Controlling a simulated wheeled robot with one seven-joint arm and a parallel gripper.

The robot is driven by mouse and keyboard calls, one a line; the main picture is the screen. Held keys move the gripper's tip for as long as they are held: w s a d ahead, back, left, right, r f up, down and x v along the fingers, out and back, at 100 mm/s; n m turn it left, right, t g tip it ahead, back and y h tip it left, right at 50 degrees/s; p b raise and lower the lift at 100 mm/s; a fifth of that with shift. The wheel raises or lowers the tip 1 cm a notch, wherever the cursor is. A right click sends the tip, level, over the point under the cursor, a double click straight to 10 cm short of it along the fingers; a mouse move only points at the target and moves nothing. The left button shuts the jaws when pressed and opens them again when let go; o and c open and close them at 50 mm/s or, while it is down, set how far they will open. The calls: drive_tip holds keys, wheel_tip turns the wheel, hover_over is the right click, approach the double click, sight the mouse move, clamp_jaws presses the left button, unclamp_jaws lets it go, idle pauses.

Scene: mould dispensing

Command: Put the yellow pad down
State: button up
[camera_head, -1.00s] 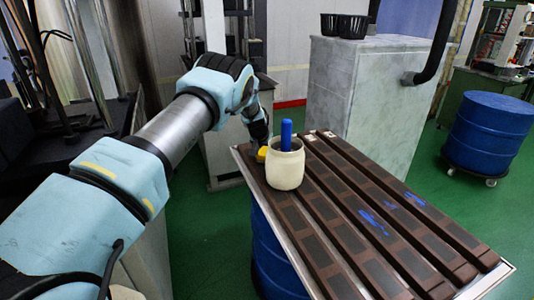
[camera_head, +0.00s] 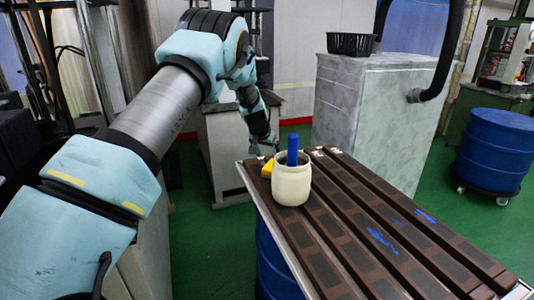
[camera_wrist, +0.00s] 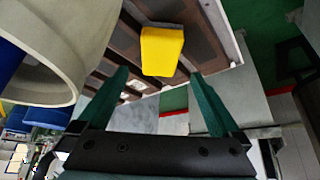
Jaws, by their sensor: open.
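The yellow pad (camera_head: 267,168) rests at the far left end of the brown slatted table top, just left of and behind a cream pot. In the wrist view the yellow pad (camera_wrist: 162,50) lies beyond the fingertips, on the brown surface near the light metal edge. My gripper (camera_head: 272,146) is just above and behind the pad, apart from it. In the wrist view my gripper (camera_wrist: 160,88) has its two green fingers spread with nothing between them. The cream pot (camera_head: 291,186) partly hides the table around the pad.
A blue handle (camera_head: 292,150) stands up out of the pot, which is close beside my gripper in the wrist view. Brown strips (camera_head: 365,215) with blue marks fill the table top. A grey cabinet (camera_head: 385,110) bearing a black basket (camera_head: 350,43) stands behind.

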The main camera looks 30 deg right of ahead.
drive_tip(key=shift+v, duration=1.55)
drive_tip(key=s+a+r+n+y, duration=0.1)
drive_tip(key=a+r+n, duration=0.15)
drive_tip(key=a, duration=0.95)
drive_tip(key=s+a+r+n+y, duration=0.1)
drive_tip(key=a+r+n, duration=0.15)
drive_tip(key=a, duration=0.85)
drive_tip(key=s+a+r+n+g+y, duration=0.2)
drive_tip(key=s+a+n, duration=0.2)
drive_tip(key=s+a, duration=1.8)
drive_tip(key=a, duration=0.3)
drive_tip(key=shift+s+r+y, duration=0.2)
drive_tip(key=shift+y, duration=0.1)
drive_tip(key=shift+d, duration=0.1)
